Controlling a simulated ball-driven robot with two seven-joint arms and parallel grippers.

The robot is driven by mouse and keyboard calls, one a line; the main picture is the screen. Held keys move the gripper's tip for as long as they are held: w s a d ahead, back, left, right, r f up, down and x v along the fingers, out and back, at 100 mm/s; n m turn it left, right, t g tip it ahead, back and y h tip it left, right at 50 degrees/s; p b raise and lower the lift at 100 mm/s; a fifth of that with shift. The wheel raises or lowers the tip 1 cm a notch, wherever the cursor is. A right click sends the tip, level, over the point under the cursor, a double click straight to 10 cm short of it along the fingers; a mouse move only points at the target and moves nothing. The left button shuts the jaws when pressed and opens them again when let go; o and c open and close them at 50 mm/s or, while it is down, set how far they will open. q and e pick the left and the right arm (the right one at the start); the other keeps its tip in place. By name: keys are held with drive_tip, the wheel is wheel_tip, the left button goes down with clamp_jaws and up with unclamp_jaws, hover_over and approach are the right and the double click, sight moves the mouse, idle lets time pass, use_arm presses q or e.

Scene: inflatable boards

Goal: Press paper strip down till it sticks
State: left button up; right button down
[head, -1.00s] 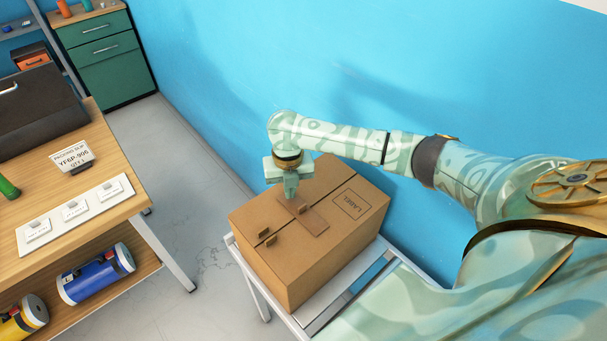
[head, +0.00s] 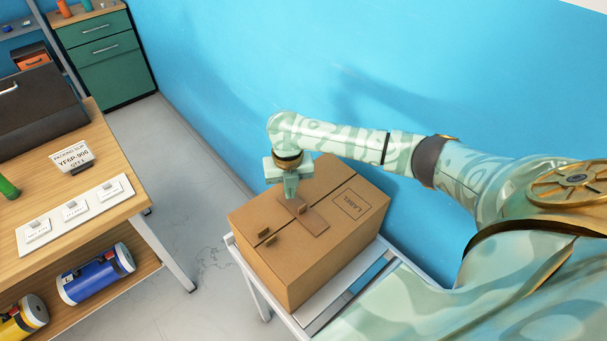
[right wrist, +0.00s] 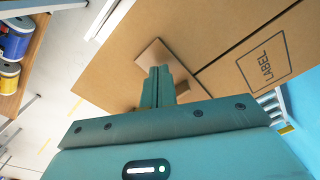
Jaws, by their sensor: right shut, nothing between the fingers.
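The brown paper strip (head: 313,222) lies across the seam on top of a closed cardboard box (head: 345,235). In the right wrist view the strip (right wrist: 153,52) shows beyond my fingertips, and part of it is hidden behind them. My right gripper (head: 291,196) is shut and empty, pointing down at the far end of the strip. In the right wrist view my right gripper (right wrist: 160,72) has its fingers together over the strip. I cannot tell if the fingertips press on it. My left gripper is not in view.
The box stands on a light metal-framed stand (head: 240,258) near the blue wall (head: 400,80).

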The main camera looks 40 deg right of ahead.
drive_tip(key=shift+f+b, duration=0.35)
drive_tip(key=shift+f, duration=0.5)
idle(0.3)
drive_tip(key=shift+r, duration=0.1)
idle(0.4)
wheel_tip(320, 180, up, 6)
drive_tip(key=p, duration=0.7)
idle(0.4)
